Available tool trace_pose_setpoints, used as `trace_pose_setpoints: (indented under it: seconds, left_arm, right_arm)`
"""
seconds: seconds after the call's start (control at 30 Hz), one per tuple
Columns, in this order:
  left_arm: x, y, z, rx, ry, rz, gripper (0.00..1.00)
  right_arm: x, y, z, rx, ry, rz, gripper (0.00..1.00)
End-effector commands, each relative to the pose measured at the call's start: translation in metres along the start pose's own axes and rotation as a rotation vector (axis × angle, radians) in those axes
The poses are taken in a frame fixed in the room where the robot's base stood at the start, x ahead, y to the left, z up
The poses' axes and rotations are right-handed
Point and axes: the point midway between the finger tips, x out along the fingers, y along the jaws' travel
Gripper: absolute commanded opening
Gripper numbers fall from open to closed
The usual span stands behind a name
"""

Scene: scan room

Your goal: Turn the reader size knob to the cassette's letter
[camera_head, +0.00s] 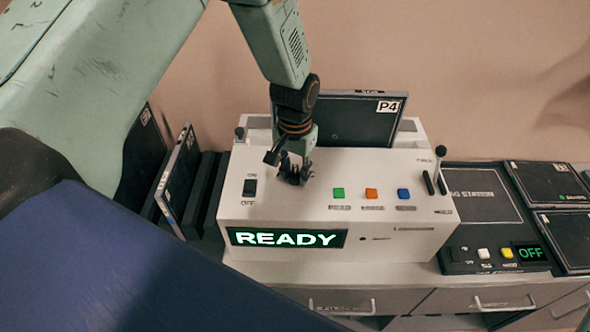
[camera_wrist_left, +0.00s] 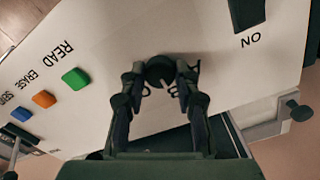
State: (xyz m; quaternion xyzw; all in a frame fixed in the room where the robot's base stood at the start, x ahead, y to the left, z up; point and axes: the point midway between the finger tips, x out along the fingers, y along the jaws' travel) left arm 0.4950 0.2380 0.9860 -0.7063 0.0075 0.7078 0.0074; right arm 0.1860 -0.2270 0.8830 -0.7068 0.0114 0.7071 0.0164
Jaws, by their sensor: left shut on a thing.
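The white reader (camera_head: 290,215) stands on the counter, and its display (camera_head: 286,238) reads READY. A dark cassette (camera_head: 350,120) with a P4 label stands upright at the reader's back, its lower edge hidden. My left gripper (camera_head: 295,174) reaches down to the reader's top panel, left of the buttons. In the left wrist view its fingers (camera_wrist_left: 160,88) are shut on the dark round size knob (camera_wrist_left: 159,68), which has a pale pointer line. The gripper hides the knob in the head view. No size letters around it are legible. My right gripper is not in view.
Left of the knob is a black ON/OFF switch (camera_head: 249,188). To its right are green (camera_head: 338,193), orange (camera_head: 371,194) and blue (camera_head: 403,194) buttons, then a lever (camera_head: 440,172). Dark cassettes (camera_head: 178,180) lean at left; a tag station (camera_head: 485,200) is at right.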

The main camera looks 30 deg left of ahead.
Motion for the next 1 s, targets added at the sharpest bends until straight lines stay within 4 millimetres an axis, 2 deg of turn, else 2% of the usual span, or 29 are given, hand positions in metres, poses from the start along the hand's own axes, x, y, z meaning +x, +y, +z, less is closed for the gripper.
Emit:
trace_pose_setpoints:
  seconds: [0.07, 0.1, 0.33, 0.73, 1.0]
  left_arm:
    - [-0.002, 0.000, -0.003, 0.001, 0.008, 0.000, 0.00]
    - [-0.002, 0.000, -0.003, 0.001, 0.008, 0.000, 0.34]
    - [-0.001, 0.000, -0.002, 0.001, 0.005, 0.000, 0.53]
    - [0.000, 0.000, -0.001, 0.026, 0.002, 0.000, 0.54]
    - [0.002, 0.000, -0.001, 0.245, 0.003, 0.000, 0.54]
  right_arm:
    - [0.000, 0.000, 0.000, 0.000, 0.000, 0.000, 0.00]
    - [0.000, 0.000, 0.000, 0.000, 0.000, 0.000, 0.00]
    - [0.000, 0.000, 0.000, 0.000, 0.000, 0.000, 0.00]
    - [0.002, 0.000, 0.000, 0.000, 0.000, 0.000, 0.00]
    - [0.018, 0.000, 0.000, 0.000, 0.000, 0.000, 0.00]
